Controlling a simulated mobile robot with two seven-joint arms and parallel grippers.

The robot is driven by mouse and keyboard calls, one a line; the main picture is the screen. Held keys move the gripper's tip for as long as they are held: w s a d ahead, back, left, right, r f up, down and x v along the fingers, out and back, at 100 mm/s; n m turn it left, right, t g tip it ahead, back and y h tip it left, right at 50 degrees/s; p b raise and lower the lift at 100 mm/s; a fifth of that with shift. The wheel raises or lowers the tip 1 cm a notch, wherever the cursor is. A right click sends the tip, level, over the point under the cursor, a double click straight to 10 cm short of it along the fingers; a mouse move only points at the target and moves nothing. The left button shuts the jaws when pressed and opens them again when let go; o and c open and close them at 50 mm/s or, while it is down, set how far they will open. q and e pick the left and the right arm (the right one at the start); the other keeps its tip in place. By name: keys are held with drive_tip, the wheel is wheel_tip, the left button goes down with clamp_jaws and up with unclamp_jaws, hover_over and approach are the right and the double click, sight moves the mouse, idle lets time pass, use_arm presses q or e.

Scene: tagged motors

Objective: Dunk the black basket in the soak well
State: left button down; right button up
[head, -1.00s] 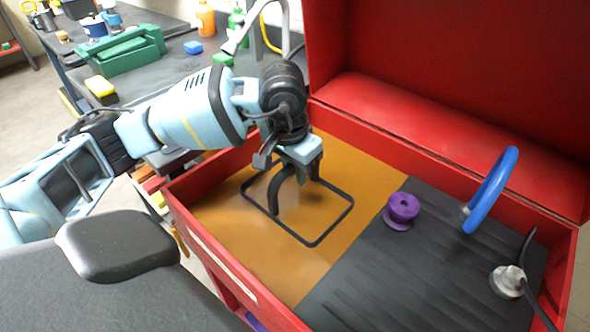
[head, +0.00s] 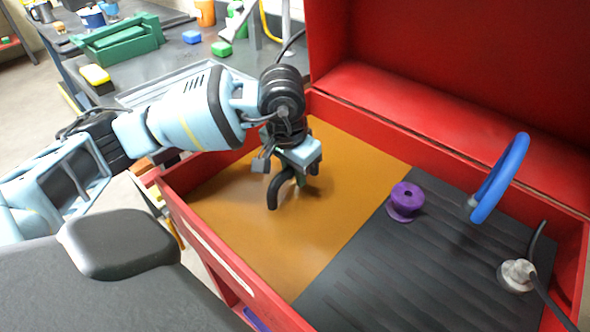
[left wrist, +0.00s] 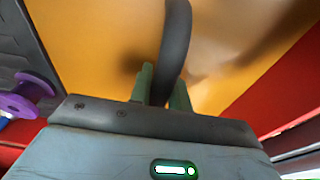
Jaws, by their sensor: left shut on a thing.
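The soak well is the orange liquid area (head: 235,235) on the left side of a red tub (head: 205,240). The black basket shows only as its thick curved handle (head: 272,193), which rises out of the orange surface. The basket's rim and body are hidden under the orange. My left gripper (head: 300,178) is above the liquid, shut on the handle. In the left wrist view the handle (left wrist: 176,45) passes between the greenish fingertips (left wrist: 163,85). My right gripper is not in view.
Right of the well is a dark ribbed board (head: 400,260) with a purple spool (head: 406,200), a blue ring (head: 498,180) and a grey metal fitting with a cable (head: 517,275). The red raised lid (head: 450,80) stands behind.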

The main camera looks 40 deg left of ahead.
use_arm(q)
drive_tip(key=shift+r, duration=0.2)
drive_tip(key=shift+r+p, duration=1.05)
drive_tip(key=shift+r, duration=0.65)
drive_tip(key=shift+f, duration=0.15)
drive_tip(key=shift+f+b, duration=1.3)
drive_tip(key=shift+f, duration=0.35)
